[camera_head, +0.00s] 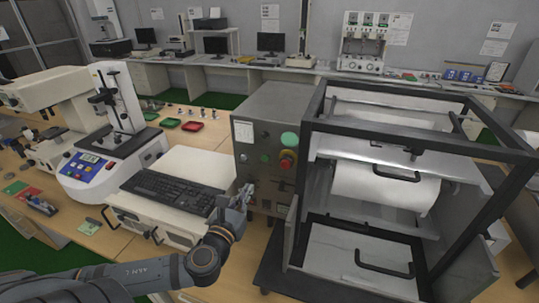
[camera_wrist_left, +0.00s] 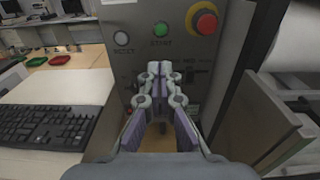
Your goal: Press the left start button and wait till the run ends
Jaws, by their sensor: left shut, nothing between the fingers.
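A grey control box (camera_head: 273,107) stands right of the keyboard. Its green button (camera_wrist_left: 161,29), labelled START, is on the front panel, left of a red mushroom knob on a yellow ring (camera_wrist_left: 206,23). The knob also shows in the head view (camera_head: 287,161). My left gripper (camera_head: 246,189) is in front of the lower panel. In the left wrist view its closed, empty fingertips (camera_wrist_left: 160,68) are below the START button, which is uncovered. My right gripper is not in view.
A pale button labelled RESET (camera_wrist_left: 121,38) is left of START. A black-framed test rig (camera_head: 411,131) with a paper-like roll stands right of the box. A keyboard (camera_head: 172,190) and a bench instrument (camera_head: 101,167) are to the left. Parts trays sit behind.

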